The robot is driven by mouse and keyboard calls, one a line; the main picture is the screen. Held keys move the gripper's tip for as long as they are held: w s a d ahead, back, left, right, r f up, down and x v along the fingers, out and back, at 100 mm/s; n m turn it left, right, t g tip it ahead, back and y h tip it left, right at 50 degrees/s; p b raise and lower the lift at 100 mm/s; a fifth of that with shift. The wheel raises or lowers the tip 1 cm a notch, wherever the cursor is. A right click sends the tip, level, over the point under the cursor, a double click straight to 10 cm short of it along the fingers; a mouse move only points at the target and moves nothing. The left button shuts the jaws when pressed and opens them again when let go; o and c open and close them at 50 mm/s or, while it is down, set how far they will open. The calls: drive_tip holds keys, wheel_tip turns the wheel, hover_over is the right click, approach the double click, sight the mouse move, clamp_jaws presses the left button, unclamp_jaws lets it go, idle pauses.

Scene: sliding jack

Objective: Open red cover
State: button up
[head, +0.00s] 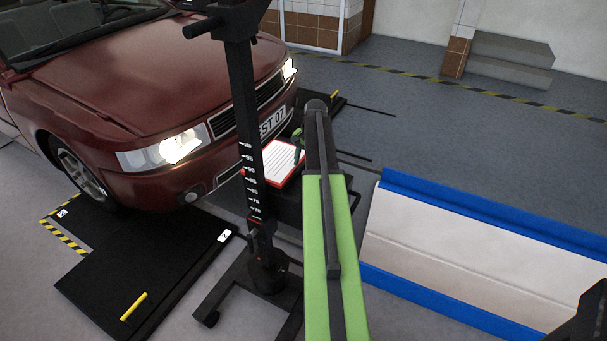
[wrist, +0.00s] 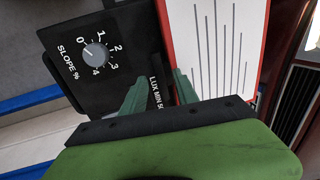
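The red cover (wrist: 166,40) shows in the wrist view as a red edge beside a white panel with dark lines. In the head view the red-rimmed panel (head: 281,163) sits on the black device behind the post. My gripper (wrist: 160,77) has its two green fingers apart, with black panel visible between them. The right finger overlaps the red edge in the wrist view; I cannot tell whether it touches. In the head view my gripper (head: 298,146) is at the panel's right side, partly hidden by my arm.
The black panel (wrist: 130,62) carries a slope knob (wrist: 95,53). A black post (head: 246,110) with a scale stands left of the panel. A dark red car (head: 150,90) is close behind. A white board with blue edges (head: 460,250) lies at right.

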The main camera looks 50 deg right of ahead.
drive_tip(key=shift+f, duration=0.3)
drive_tip(key=shift+c, duration=0.5)
clamp_jaws()
idle(0.7)
